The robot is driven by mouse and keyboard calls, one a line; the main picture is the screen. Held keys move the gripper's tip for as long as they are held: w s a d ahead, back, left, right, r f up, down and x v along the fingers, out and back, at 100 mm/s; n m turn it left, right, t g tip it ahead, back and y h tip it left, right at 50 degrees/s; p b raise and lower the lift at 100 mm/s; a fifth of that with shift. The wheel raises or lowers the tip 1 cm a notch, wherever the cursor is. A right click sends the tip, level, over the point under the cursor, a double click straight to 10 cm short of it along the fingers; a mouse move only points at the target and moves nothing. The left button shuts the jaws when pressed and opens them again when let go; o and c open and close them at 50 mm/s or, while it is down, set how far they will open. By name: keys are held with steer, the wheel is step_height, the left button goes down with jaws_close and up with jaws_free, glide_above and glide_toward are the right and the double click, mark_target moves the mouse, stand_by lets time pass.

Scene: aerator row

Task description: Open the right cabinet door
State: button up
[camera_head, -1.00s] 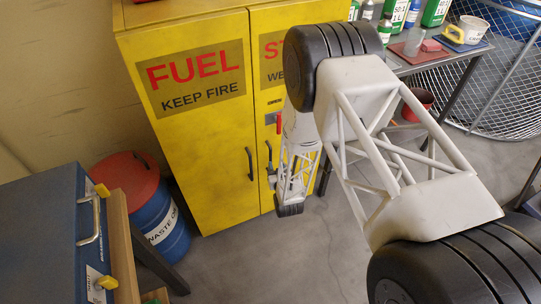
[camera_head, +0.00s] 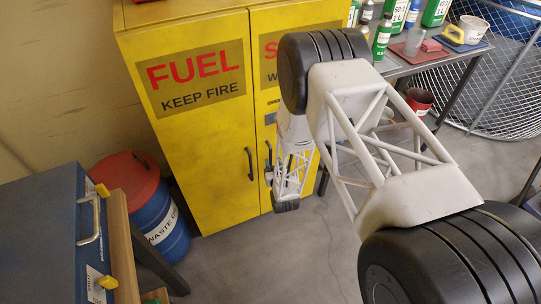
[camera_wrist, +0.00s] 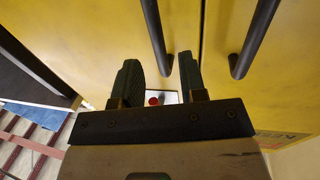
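The yellow cabinet's right door (camera_head: 263,100) is shut and partly hidden behind my arm in the head view. Its dark bar handle (camera_head: 268,154) is near the seam between the doors. The wrist view is turned over, so this handle (camera_wrist: 157,35) shows left of the other door's handle. My gripper (camera_wrist: 162,65) is open, with one dark finger on each side of the lower end of the right door's handle. I cannot tell whether either finger touches it. A pale latch plate with a red button (camera_wrist: 153,100) shows between the fingers.
The shut left door (camera_head: 205,150) has its own handle (camera_head: 250,163) close by. A blue drum with a red lid (camera_head: 160,215) and a blue case (camera_head: 50,240) stand left. A table (camera_head: 440,60) with bottles stands right. The floor before the cabinet is clear.

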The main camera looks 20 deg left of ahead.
mark_target(271, 156)
steer(key=shift+x, duration=2.3)
jaws_close()
